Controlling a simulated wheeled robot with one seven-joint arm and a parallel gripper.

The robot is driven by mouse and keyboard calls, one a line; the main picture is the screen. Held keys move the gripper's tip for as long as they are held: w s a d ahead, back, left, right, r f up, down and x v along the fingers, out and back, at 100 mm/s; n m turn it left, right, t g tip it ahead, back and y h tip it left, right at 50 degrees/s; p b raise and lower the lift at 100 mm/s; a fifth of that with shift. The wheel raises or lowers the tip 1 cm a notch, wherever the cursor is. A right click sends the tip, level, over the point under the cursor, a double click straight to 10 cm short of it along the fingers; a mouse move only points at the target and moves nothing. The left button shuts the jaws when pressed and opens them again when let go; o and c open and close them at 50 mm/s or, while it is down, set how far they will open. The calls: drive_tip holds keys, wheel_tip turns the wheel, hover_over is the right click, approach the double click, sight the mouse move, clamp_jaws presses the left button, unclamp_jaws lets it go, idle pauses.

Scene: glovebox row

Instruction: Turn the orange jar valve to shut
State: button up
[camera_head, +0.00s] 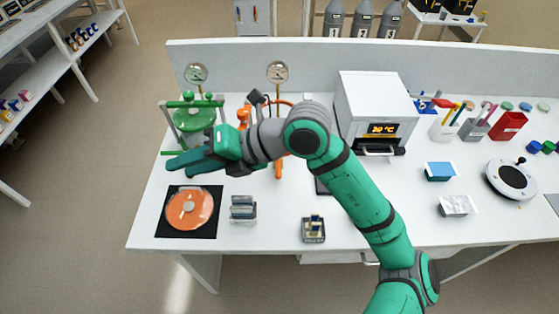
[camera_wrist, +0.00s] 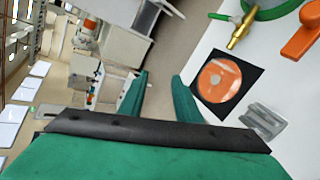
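The orange jar's parts show in the head view behind my arm: an orange piece (camera_head: 243,115) and an upright orange bar (camera_head: 279,168). My arm hides much of that jar. In the wrist view an orange lever (camera_wrist: 300,38) shows at the top right corner, cut off by the edge; I cannot tell its valve position. My gripper (camera_head: 176,163) is over the left of the bench, left of the orange parts and in front of the green jar (camera_head: 194,121). In the wrist view my gripper (camera_wrist: 160,76) has its fingers apart with nothing between them.
An orange disc (camera_head: 189,208) lies on a black mat (camera_head: 210,231) below my gripper. A grey metal block (camera_head: 243,209) is beside it. A brass valve stem with a green handle (camera_wrist: 226,18) is near the lever. Two gauges stand behind; a white oven (camera_head: 375,95) is right.

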drive_tip(key=w+d+f+m+t+h, duration=0.2)
drive_tip(key=w+d+f+h, duration=0.25)
drive_tip(key=d, duration=0.45)
drive_tip(key=m+t+h, duration=0.2)
drive_tip(key=h, duration=0.4)
approach(279, 165)
drive_tip(key=x, duration=0.6)
drive_tip(key=shift+w+a+f, duration=0.15)
drive_tip(key=shift+w, duration=0.15)
drive_tip(key=shift+w+f, duration=0.25)
drive_tip(key=shift+f, duration=0.3)
drive_tip(key=shift+s, duration=0.1)
drive_tip(key=shift+c, duration=0.9)
clamp_jaws()
